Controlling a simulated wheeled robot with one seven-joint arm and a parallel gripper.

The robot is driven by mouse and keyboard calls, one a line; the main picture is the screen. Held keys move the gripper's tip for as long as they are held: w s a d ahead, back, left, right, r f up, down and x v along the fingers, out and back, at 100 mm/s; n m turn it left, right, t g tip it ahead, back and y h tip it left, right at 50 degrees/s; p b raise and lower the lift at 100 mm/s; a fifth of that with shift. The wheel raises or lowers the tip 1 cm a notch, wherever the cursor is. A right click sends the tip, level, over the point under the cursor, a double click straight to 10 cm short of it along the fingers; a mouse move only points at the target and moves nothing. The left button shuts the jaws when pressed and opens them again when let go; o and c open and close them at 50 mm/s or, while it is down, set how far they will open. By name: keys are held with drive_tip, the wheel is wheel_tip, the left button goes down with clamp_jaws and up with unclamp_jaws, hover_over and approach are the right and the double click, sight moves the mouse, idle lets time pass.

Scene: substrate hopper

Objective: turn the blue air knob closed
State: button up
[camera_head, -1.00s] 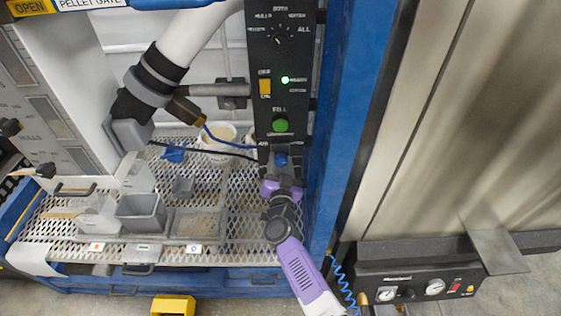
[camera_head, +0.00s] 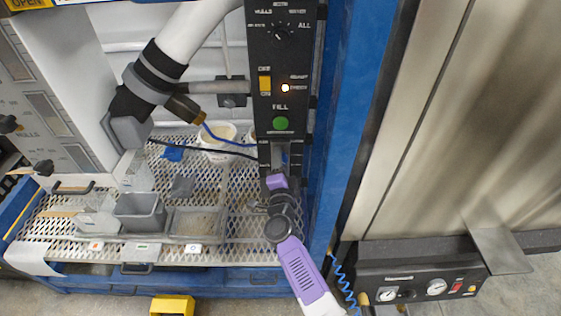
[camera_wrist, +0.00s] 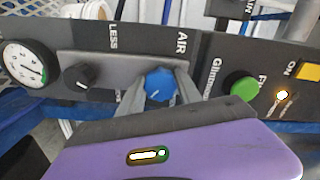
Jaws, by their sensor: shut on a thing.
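The blue air knob (camera_wrist: 159,84) sits on the black control panel under the "AIR" label in the wrist view. Its white pointer line is tilted. My gripper (camera_wrist: 160,92) has its two grey fingers on either side of the knob, shut on it. In the head view my gripper (camera_head: 280,160) reaches the lower end of the upright black panel (camera_head: 262,50); the knob there is mostly hidden by the fingers and wrist.
A green FILL button (camera_wrist: 243,87) and a lit amber lamp (camera_wrist: 282,95) are to the right of the knob in the wrist view. A black knob (camera_wrist: 79,76) and a round gauge (camera_wrist: 27,67) are to its left. A blue post (camera_head: 345,110) stands right of the panel.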

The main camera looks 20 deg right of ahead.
drive_tip(key=shift+m, duration=0.6)
drive_tip(key=o, duration=1.4)
drive_tip(key=shift+c, duration=0.2)
drive_tip(key=p+v, duration=0.2)
drive_tip(key=v, duration=0.5)
drive_tip(key=shift+s, duration=0.4)
drive_tip(key=shift+a, duration=0.1)
